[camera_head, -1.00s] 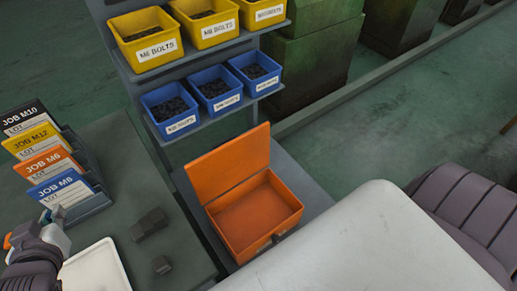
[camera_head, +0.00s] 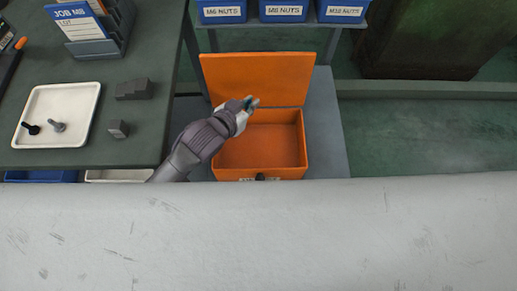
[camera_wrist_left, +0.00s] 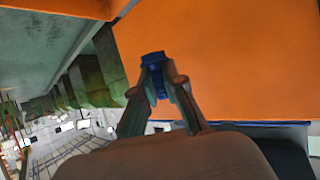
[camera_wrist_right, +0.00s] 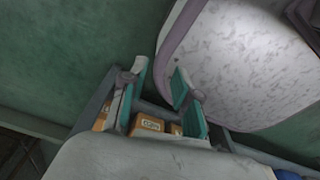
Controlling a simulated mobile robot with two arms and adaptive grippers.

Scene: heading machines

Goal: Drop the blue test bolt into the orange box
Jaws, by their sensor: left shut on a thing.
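My left gripper (camera_head: 250,103) is over the left part of the open orange box (camera_head: 303,150), in front of its raised lid. In the left wrist view the left gripper (camera_wrist_left: 160,80) is shut on the blue test bolt (camera_wrist_left: 154,59), with the orange surface of the box behind it. The bolt shows only as a small blue patch in the head view. The box's visible floor looks empty. My right gripper shows in the right wrist view (camera_wrist_right: 163,88) with its fingers apart and nothing between them.
A white tray (camera_head: 85,93) with a black bolt (camera_head: 31,128) and a grey bolt (camera_head: 58,126) lies on the left table. Dark metal blocks (camera_head: 133,89) lie beside it. Blue nut bins (camera_head: 283,10) stand on the shelf behind the box.

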